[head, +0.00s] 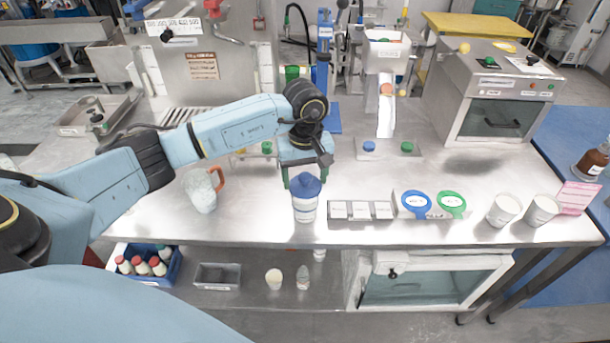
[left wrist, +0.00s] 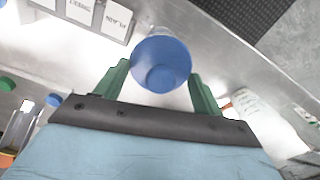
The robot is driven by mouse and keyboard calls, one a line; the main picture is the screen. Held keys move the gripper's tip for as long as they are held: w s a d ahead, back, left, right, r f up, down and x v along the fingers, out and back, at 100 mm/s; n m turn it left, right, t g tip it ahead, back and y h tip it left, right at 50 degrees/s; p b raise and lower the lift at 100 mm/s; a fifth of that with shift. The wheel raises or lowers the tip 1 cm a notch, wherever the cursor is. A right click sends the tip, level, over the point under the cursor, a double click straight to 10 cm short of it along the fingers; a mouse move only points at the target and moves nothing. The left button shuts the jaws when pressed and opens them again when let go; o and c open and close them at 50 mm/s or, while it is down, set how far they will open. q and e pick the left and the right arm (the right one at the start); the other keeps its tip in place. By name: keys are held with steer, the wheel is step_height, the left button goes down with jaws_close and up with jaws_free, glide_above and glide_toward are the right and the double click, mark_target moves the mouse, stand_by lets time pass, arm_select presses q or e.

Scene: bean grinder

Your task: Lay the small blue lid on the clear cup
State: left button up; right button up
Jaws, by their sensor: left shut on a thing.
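The small blue lid (head: 306,184) is at the top of the clear cup (head: 305,210), which stands upright near the counter's front edge. The cup looks whitish. I cannot tell whether the lid rests fully on the rim. My left gripper (head: 306,174) is shut on the lid from above and behind, with its green fingers at either side. In the left wrist view the lid (left wrist: 162,52) shows as a round blue disc with a darker knob, between the fingers (left wrist: 160,88). It hides most of the cup. My right gripper is not in view.
A pitcher with a brown handle (head: 202,190) stands left of the cup. Right of it are a box row (head: 360,211), blue (head: 416,204) and green (head: 452,204) round-headed items, and two white cups (head: 504,209). A grinder (head: 386,80) stands behind.

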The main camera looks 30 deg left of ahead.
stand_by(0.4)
arm_select(q)
steer(key=shift+f+b, duration=0.3)
steer(key=shift+b, duration=0.15)
steer(key=shift+f+b, duration=0.35)
steer(key=shift+b, duration=0.05)
steer(key=shift+f, duration=0.2)
stand_by(0.7)
steer(key=shift+f+b, duration=0.15)
steer(key=shift+b, duration=0.3)
stand_by(0.4)
steer(key=o, duration=1)
steer(key=shift+o, duration=0.8)
